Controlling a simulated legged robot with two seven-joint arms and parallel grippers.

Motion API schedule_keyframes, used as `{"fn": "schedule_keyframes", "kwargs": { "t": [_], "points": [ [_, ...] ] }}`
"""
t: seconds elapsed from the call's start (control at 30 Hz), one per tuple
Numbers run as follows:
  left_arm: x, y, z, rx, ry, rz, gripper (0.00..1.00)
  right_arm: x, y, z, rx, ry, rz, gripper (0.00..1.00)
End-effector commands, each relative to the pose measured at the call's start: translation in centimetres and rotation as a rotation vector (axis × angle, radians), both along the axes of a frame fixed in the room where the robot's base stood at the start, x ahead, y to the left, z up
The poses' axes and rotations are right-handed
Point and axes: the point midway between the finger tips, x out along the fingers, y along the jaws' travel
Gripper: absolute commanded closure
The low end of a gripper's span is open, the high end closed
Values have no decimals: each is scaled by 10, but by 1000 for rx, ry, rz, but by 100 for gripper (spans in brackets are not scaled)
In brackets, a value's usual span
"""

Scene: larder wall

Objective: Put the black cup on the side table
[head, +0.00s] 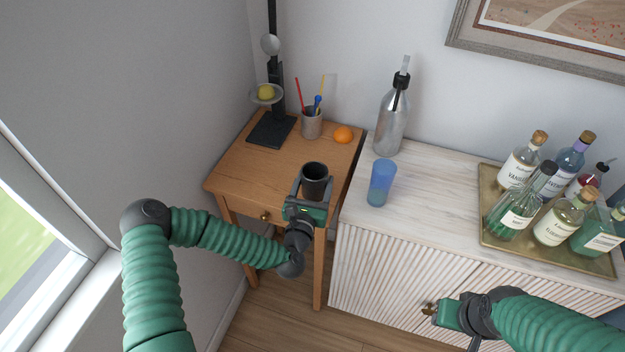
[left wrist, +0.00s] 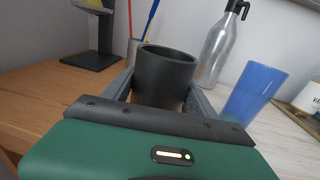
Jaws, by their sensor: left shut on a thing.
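The black cup (head: 314,179) is upright between the fingers of my left gripper (head: 312,186), which is shut on it. The cup is over the front right part of the wooden side table (head: 240,165); I cannot tell if its base touches the top. In the left wrist view the black cup (left wrist: 163,75) fills the middle, with a finger on each side, and its lower part is hidden by the gripper body. My right gripper (head: 432,309) is in front of the white cabinet, and I cannot tell whether it is open or shut.
A black stand (head: 272,130) with a yellow fruit, a pen holder (head: 311,124) and an orange (head: 343,134) are at the table's back. On the white cabinet (head: 440,190) are a blue glass (head: 381,182), a silver bottle (head: 391,121) and a bottle tray (head: 490,240). The table's left front is clear.

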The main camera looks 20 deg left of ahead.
Motion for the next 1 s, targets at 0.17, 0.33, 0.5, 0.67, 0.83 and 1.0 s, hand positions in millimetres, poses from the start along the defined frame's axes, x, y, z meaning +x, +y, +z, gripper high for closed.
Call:
{"fn": "schedule_keyframes", "kwargs": {
  "t": [0.17,0.33,0.5,0.67,0.83,1.0],
  "points": [
    [37,9,-2,1,-3,-1,91,0,0,5,0,0,-1,64],
    [43,12,-19,-1,2,-4,91,0,0,7,0,1,-1,64],
    [42,12,-40,0,-1,-3,91,0,0,9,0,1,-1,64],
    [42,12,-39,0,-2,-3,91,0,0,8,0,1,0,64],
    [42,12,-41,0,0,-4,18,0,0,8,0,1,0,64],
    [42,12,-41,0,1,-4,12,0,0,8,0,1,-1,64]
  ]
}}
